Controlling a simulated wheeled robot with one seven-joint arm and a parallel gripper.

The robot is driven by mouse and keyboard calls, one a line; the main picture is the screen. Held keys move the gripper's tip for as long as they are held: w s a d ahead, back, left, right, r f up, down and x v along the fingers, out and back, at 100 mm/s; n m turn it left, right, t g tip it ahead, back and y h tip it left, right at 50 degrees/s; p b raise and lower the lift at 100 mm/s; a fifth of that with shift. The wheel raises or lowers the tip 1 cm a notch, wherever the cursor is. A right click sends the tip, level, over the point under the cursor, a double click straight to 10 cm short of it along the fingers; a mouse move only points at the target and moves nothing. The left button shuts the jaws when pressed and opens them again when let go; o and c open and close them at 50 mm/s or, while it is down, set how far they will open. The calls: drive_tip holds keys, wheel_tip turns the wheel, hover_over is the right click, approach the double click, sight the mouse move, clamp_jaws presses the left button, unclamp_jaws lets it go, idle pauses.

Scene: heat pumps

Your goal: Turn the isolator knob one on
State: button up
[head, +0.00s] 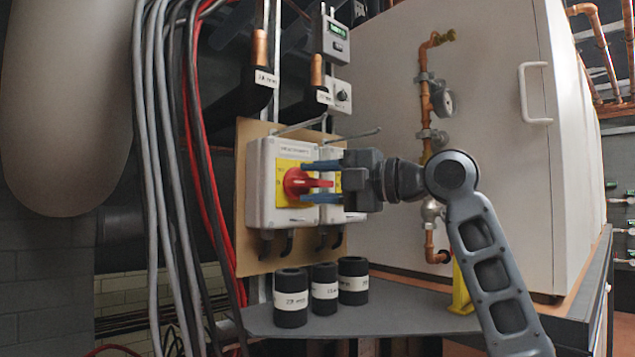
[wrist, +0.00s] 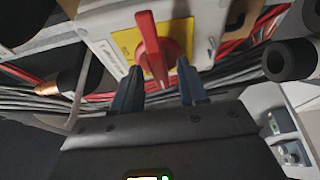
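The isolator knob (head: 298,184) is a red rotary handle on a yellow plate, on the front of a white isolator box (head: 268,205). In the head view its handle bar points out toward my gripper (head: 322,182). The gripper's two blue fingers are apart, one above and one below the knob's handle. In the wrist view the red knob (wrist: 152,45) lies ahead, between and beyond the fingertips of my open gripper (wrist: 158,75). I see no contact between fingers and knob. A second isolator box (head: 338,212) stands to the right, its front mostly hidden by my gripper.
Grey, black and red cables (head: 165,150) hang left of the boxes. Several black insulation pieces (head: 291,297) stand on the grey shelf (head: 400,312) below. A large white cabinet (head: 500,150) with copper pipes (head: 427,100) is at the right. Thin metal rods stick out above the boxes.

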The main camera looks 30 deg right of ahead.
clamp_jaws()
drive_tip(key=shift+f+b, duration=0.15)
drive_tip(key=shift+b, duration=0.15)
drive_tip(key=m+b, duration=0.2)
drive_tip(key=shift+f+m+t, duration=0.25)
drive_tip(key=shift+m+t, duration=0.05)
drive_tip(key=shift+t, duration=0.1)
drive_tip(key=m+t+b, duration=0.2)
drive_tip(key=m, duration=0.3)
drive_tip(key=shift+a+f, duration=0.1)
drive_tip(key=shift+a, duration=0.05)
drive_tip(key=m+t+h, duration=0.1)
drive_tip(key=m, duration=0.2)
drive_tip(key=m+t+h, duration=0.1)
drive_tip(key=m, duration=0.3)
drive_tip(key=shift+a+t, duration=0.15)
drive_tip(key=shift+t, duration=0.15)
drive_tip(key=m+h+p, duration=0.1)
drive_tip(key=m+h, duration=0.1)
drive_tip(key=m, duration=0.1)
drive_tip(key=m+t+h+p, duration=0.1)
drive_tip(key=m, duration=0.3)
drive_tip(key=shift+a+h+p, duration=0.1)
drive_tip(key=shift+h+p, duration=0.25)
drive_tip(key=shift+h, duration=0.05)
drive_tip(key=shift+m, duration=0.6)
